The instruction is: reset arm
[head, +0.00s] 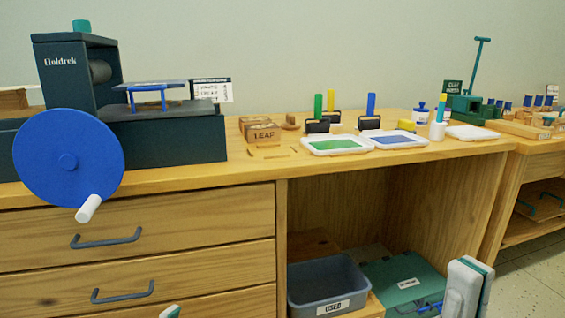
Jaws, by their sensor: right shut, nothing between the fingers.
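My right gripper (470,270) shows at the bottom right, grey-white with a teal strip. It is shut and empty, in front of the open bay under the bench and apart from the bench top. Only a small white and teal tip of my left gripper (170,312) shows at the bottom edge, in front of the drawers. The rest of it is out of the picture, so its state is unclear.
The wooden bench (240,180) holds a dark press (170,135) with a blue crank wheel (68,160) overhanging the front. Ink trays (335,145) and rollers stand further right. A grey bin (327,285) and a green box (405,280) sit in the bay below.

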